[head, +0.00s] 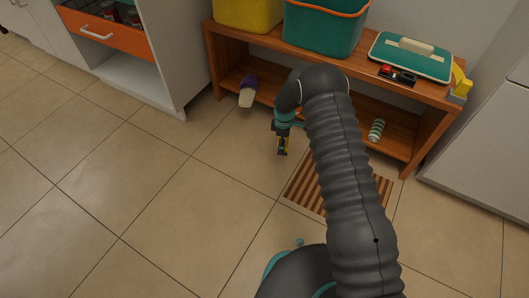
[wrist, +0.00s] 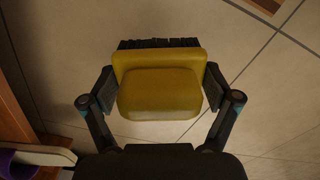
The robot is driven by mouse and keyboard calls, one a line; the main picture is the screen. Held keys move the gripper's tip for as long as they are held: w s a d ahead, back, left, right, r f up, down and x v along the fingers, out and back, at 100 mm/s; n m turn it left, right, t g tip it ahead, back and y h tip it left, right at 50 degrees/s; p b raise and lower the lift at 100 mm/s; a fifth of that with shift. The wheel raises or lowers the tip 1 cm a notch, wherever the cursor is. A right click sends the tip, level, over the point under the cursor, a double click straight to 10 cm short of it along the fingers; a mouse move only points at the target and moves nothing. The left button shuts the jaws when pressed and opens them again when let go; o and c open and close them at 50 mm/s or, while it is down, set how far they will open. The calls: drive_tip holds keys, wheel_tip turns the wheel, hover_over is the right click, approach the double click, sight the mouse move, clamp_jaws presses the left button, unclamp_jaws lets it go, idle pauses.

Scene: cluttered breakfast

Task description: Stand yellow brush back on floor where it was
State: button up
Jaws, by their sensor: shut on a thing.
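The yellow brush (wrist: 160,92) has a thick yellow body and dark bristles, which show at the top of the wrist view. My gripper (wrist: 163,88) is shut on it, one finger pressed to each side. In the head view my gripper (head: 283,146) points down over the floor in front of the wooden bench, and only a small part of the brush shows between the fingers. Tiles lie beyond the bristles. I cannot tell whether the brush touches the floor.
The wooden bench (head: 378,74) holds a yellow bin (head: 248,12), a teal bin (head: 325,25) and a teal case (head: 410,58). A purple-and-cream thing (head: 247,92) and a striped can (head: 376,130) are on its lower shelf. A slatted mat (head: 305,190) lies right of my gripper. Tiles at left are clear.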

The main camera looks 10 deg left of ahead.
drive_tip(key=a+f, duration=0.1)
drive_tip(key=a, duration=0.1)
drive_tip(key=a+f, duration=0.2)
drive_tip(key=a, duration=0.1)
drive_tip(key=w+a+f+b, duration=0.1)
drive_tip(key=a, duration=0.1)
drive_tip(key=shift+a+f, duration=0.35)
drive_tip(key=shift+f, duration=2)
drive_tip(key=shift+f+b, duration=0.15)
drive_tip(key=shift+b, duration=0.2)
drive_tip(key=o, duration=1)
wheel_tip(320, 180, up, 12)
drive_tip(key=shift+r+p, duration=0.15)
drive_tip(key=shift+p, duration=0.7)
